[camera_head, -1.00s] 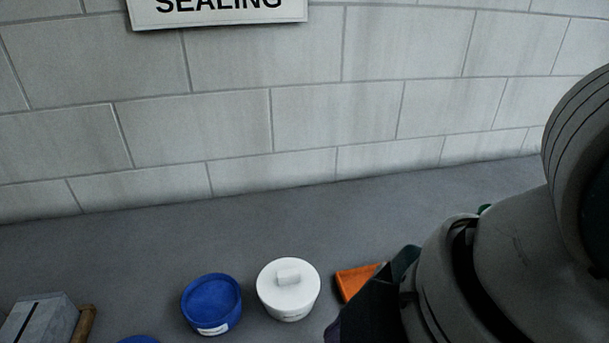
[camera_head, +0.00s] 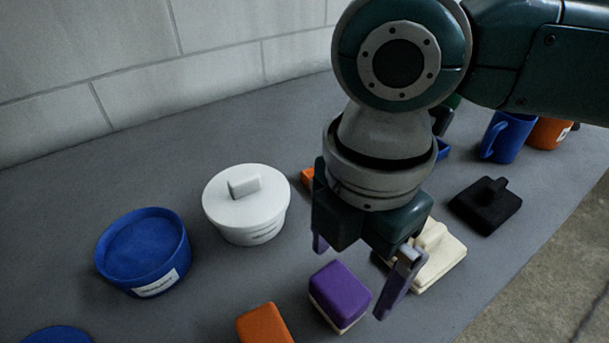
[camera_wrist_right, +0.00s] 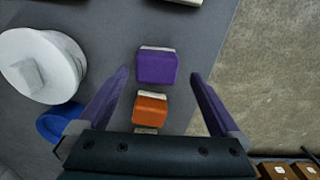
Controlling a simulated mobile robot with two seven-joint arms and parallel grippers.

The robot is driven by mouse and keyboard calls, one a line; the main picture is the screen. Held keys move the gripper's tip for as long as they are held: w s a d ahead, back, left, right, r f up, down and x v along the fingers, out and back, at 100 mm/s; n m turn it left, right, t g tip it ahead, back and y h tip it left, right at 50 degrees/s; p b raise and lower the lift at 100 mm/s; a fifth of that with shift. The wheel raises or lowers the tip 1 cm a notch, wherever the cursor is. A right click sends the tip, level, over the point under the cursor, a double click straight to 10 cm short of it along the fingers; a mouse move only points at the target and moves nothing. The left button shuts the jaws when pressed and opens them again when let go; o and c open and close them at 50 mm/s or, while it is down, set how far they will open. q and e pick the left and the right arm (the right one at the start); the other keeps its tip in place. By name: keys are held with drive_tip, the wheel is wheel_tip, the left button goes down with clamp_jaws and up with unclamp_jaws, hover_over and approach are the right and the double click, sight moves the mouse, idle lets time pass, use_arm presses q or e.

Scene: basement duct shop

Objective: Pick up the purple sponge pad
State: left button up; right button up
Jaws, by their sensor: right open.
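The purple sponge pad (camera_head: 341,288) lies on the grey bench top, with a pale layer along its bottom. It also shows in the right wrist view (camera_wrist_right: 157,67), between the lines of the two fingers. My right gripper (camera_head: 351,281) points down above the pad, open and empty, with one finger to either side of it in the picture. The right gripper also shows in the wrist view (camera_wrist_right: 158,75), its purple fingers spread apart. Whether the fingertips reach the pad's height is hard to tell. My left gripper is not in view.
An orange sponge pad (camera_head: 264,325) lies close to the purple one. A white lidded tub (camera_head: 246,211) and a blue tub (camera_head: 143,256) stand left. A cream handled block (camera_head: 440,262) is behind the right finger. A black handled block (camera_head: 486,207) and a blue mug (camera_head: 508,138) stand right.

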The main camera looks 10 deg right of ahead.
sight(341, 285)
drive_tip(key=f, duration=0.4)
drive_tip(key=shift+w+a+f, duration=0.1)
drive_tip(key=shift+a+f, duration=0.2)
drive_tip(key=shift+c, duration=0.2)
drive_tip(key=c, duration=1.2)
